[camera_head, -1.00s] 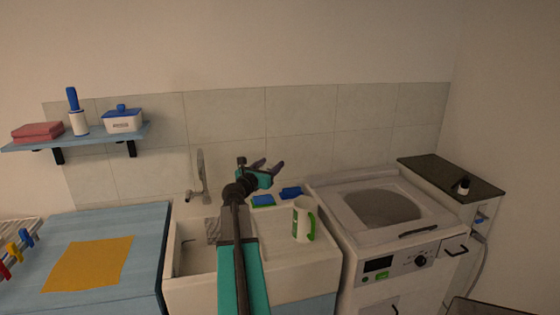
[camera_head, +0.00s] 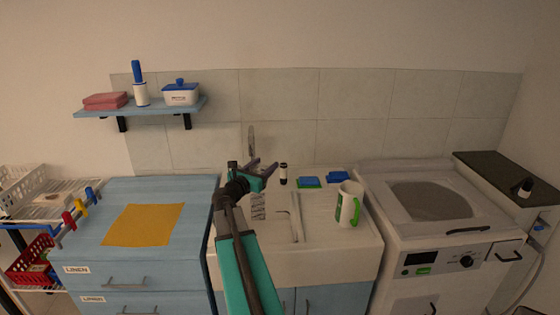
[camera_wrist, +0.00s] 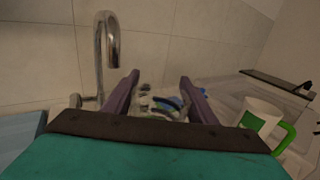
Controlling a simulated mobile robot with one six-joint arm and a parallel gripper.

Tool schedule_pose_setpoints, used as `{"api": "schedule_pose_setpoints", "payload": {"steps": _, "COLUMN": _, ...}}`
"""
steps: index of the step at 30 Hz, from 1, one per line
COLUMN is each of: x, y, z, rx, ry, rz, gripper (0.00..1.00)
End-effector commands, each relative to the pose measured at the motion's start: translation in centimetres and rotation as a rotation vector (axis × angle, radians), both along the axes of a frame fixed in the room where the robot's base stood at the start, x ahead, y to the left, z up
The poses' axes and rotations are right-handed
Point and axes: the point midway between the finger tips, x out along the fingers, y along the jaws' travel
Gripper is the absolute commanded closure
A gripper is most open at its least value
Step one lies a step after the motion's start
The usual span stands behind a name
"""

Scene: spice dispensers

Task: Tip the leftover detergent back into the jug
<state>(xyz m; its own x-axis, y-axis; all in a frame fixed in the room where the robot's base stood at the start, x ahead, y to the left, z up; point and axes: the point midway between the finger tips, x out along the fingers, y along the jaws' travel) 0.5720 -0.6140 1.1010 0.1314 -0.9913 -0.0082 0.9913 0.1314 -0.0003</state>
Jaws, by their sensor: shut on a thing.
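A white jug (camera_head: 348,205) with a green handle stands upright on the right of the sink top. It also shows at the right of the wrist view (camera_wrist: 260,118). My gripper (camera_head: 266,172) is over the back of the sink, left of the jug and apart from it. Its purple fingers are apart but shut on a small, pale, see-through thing (camera_wrist: 158,103), which looks like a clear cup. Blue shows in or through it. I cannot tell how much detergent is in it, and in the head view it is too faint to make out.
The tap (camera_wrist: 108,50) rises left of my gripper. A washing machine (camera_head: 425,245) is right; a blue cabinet with a yellow cloth (camera_head: 143,225) is left.

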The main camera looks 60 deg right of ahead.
Motion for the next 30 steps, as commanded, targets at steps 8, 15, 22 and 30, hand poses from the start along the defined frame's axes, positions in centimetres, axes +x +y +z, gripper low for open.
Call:
{"api": "schedule_pose_setpoints", "payload": {"steps": 8, "x": 3.6, "y": 5.2, "z": -1.4, "rx": -0.001, "ry": 0.001, "rz": 0.047, "gripper": 0.74}}
{"api": "schedule_pose_setpoints", "payload": {"steps": 15, "x": 6.2, "y": 9.7, "z": -2.5, "rx": -0.002, "ry": 0.0, "rz": 0.085, "gripper": 0.74}}
{"api": "schedule_pose_setpoints", "payload": {"steps": 22, "x": 8.3, "y": 14.0, "z": -3.5, "rx": -0.003, "ry": 0.0, "rz": 0.12, "gripper": 0.74}}
{"api": "schedule_pose_setpoints", "payload": {"steps": 30, "x": 10.3, "y": 19.2, "z": -4.7, "rx": -0.003, "ry": -0.001, "rz": 0.163, "gripper": 0.74}}
